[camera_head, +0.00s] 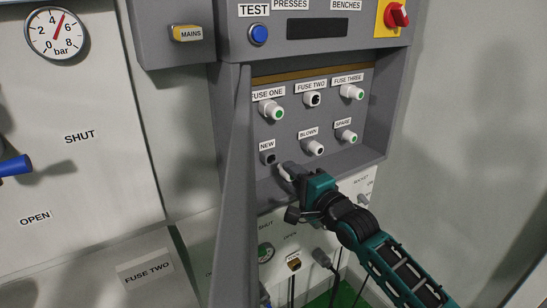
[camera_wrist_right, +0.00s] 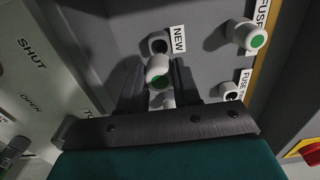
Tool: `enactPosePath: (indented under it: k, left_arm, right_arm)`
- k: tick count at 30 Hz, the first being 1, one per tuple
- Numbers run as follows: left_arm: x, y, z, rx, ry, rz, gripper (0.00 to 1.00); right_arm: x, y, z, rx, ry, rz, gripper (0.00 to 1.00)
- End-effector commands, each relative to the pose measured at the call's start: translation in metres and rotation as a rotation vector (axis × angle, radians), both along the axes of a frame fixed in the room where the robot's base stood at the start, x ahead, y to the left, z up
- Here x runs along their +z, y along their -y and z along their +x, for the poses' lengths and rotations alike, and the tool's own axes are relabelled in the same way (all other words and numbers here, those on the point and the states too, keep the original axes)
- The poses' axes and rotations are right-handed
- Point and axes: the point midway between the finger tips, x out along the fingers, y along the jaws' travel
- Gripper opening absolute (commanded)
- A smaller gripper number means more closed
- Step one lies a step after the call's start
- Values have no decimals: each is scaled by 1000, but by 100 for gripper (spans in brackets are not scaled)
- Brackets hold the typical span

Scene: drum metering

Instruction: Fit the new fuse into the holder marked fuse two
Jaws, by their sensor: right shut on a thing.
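My right gripper (camera_head: 289,171) is shut on the new fuse (camera_wrist_right: 158,72), a white fuse with a green end, also seen in the head view (camera_head: 286,168). It is held in front of the panel, just below the NEW holder (camera_head: 268,157), whose opening is dark and empty. The holder marked FUSE TWO (camera_head: 312,99) is up and to the right of the gripper; its opening is dark, with no green end showing. It also shows partly in the right wrist view (camera_wrist_right: 229,91). My left gripper is not in view.
Fuse one (camera_head: 271,109) and fuse three (camera_head: 352,92) show green ends. The blown fuse (camera_head: 313,147) has a dark end; the spare (camera_head: 346,136) is green. The open cabinet door (camera_head: 235,190) stands left of the gripper. A red switch (camera_head: 397,15) sits above right.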

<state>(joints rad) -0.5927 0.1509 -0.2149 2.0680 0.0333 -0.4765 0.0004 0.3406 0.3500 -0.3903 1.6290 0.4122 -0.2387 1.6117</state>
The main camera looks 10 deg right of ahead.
Motion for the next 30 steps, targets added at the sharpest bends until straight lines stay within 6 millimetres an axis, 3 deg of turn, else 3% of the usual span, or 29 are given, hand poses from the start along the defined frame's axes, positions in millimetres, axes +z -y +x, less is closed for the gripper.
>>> enactPosePath:
  k: [14, 30]
  left_arm:
    - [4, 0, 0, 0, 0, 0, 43]
    - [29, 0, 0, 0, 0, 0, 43]
  right_arm:
    - [0, 2, -3, 0, -1, 0, 0]
    - [1, 13, -33, 0, -1, 0, 0]
